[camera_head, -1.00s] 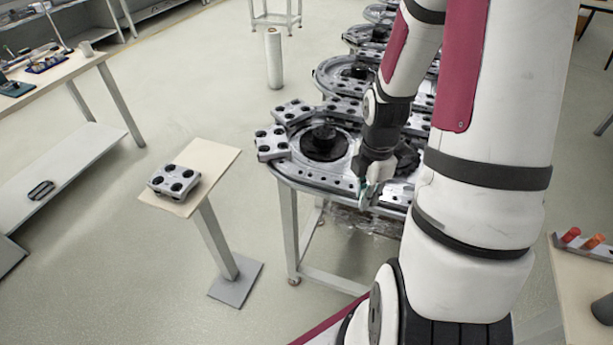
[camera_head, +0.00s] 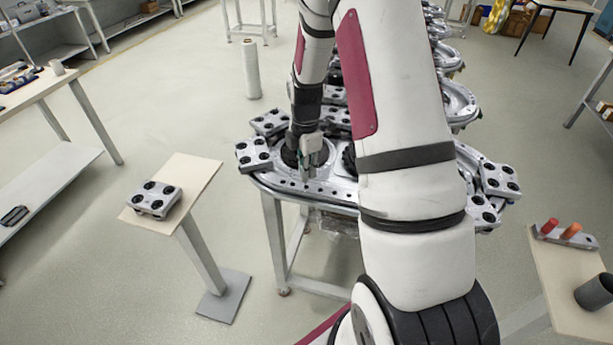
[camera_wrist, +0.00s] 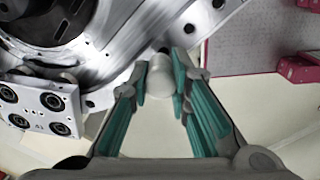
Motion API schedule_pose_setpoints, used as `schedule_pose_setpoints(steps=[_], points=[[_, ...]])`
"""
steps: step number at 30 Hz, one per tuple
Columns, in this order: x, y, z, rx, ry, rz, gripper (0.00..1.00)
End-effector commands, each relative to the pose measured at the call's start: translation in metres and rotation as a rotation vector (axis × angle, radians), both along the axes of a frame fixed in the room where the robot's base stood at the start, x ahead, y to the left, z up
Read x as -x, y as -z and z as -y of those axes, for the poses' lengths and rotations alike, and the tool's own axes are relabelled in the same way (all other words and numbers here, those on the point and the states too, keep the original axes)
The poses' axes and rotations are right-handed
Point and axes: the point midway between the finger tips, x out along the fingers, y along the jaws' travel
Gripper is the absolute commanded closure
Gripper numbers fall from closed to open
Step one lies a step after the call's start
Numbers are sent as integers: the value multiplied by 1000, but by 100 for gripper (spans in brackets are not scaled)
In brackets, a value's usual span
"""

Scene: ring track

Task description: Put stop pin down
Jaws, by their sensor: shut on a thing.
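My gripper (camera_head: 309,172) is over the near left part of the silver ring track (camera_head: 335,196) in the head view. In the wrist view, my gripper (camera_wrist: 162,88) has its teal-padded fingers shut on a pale cylinder, the stop pin (camera_wrist: 160,76). The pin lies between the fingertips, close to the track's edge (camera_wrist: 110,70). Its far end is hidden, and I cannot tell whether it touches the track. The pin is too small to make out in the head view.
Carriages with black rollers (camera_head: 254,154) sit at the track's left end, others (camera_head: 500,180) at its right. Another carriage (camera_head: 155,198) rests on a small stand (camera_head: 197,172). A side table at right holds a rack (camera_head: 548,238) with red and orange pins, and a dark cup (camera_head: 596,291).

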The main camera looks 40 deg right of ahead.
Motion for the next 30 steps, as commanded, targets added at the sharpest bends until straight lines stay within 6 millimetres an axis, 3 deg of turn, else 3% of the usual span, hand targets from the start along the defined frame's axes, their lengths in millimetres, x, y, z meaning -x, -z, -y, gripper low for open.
schedule_pose_setpoints(steps=[6, 19, 20, 22, 30], points=[[4, 27, 0, -2, 1, -7, 100], [4, 34, 0, -2, 1, -7, 100], [4, 33, 0, -2, 1, -6, 78], [4, 33, 0, -2, 1, -6, 62], [4, 33, 0, -2, 1, -6, 62]])
